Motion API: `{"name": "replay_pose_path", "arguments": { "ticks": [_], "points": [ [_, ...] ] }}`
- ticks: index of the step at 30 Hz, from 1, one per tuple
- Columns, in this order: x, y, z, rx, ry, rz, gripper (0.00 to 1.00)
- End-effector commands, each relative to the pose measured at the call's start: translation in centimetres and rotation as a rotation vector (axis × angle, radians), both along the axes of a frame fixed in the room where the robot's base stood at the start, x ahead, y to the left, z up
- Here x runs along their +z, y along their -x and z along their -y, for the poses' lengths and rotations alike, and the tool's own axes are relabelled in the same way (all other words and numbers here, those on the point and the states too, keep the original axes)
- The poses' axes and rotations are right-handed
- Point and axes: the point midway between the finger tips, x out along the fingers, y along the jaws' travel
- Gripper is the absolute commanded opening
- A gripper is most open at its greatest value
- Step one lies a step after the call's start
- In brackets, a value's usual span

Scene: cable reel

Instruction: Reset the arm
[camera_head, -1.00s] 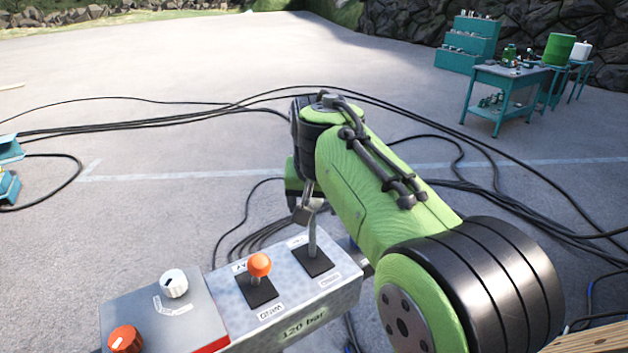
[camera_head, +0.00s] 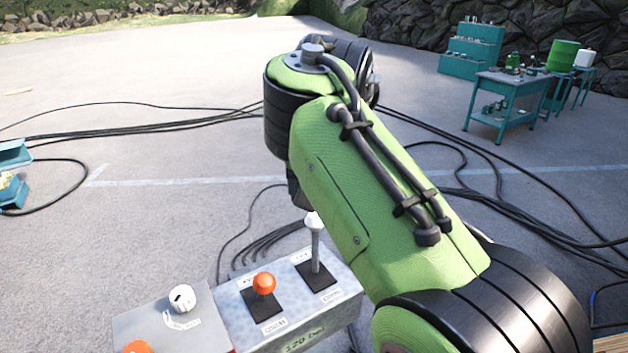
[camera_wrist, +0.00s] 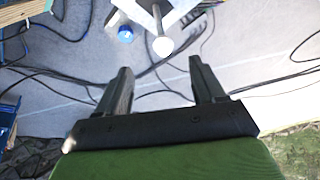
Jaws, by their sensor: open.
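My gripper (camera_wrist: 158,78) is open and empty in the wrist view, its two dark fingers spread apart. Just beyond the fingertips is a lever with a white knob (camera_wrist: 162,46), apart from the fingers. The same lever (camera_head: 315,240) stands on the control box (camera_head: 345,305) in the head view, with its white knob in plain sight. My green arm (camera_head: 365,185) reaches across the picture above the right end of the box. It hides most of my gripper in the head view.
An orange-knobbed lever (camera_head: 264,284) and a white dial (camera_head: 182,298) are on the control panels. Black cables (camera_head: 130,128) lie across the pavement. A teal table (camera_head: 510,85) stands far back right. Open ground lies at the back left.

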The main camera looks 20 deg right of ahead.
Motion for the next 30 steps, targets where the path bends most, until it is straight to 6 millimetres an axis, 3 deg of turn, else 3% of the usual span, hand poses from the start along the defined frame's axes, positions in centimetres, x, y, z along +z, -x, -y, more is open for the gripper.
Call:
{"name": "replay_pose_path", "arguments": {
  "ticks": [4, 8, 12, 15, 17, 21, 30],
  "points": [
    [-2.8, 2.8, 3.3, 0.025, 0.028, -0.001, 0.69],
    [-8.6, 8.2, 5.9, 0.102, 0.064, 0.024, 0.69],
    [-16.2, 14.4, 5.3, 0.195, 0.08, 0.063, 0.69],
    [-20.9, 17.7, 3.9, 0.245, 0.076, 0.084, 0.69],
    [-22.8, 19.0, 3.1, 0.262, 0.07, 0.09, 0.69],
    [-24.2, 20.1, 2.4, 0.281, 0.063, 0.094, 0.69],
    [-23.9, 20.1, 2.4, 0.282, 0.062, 0.093, 0.69]
  ]
}}
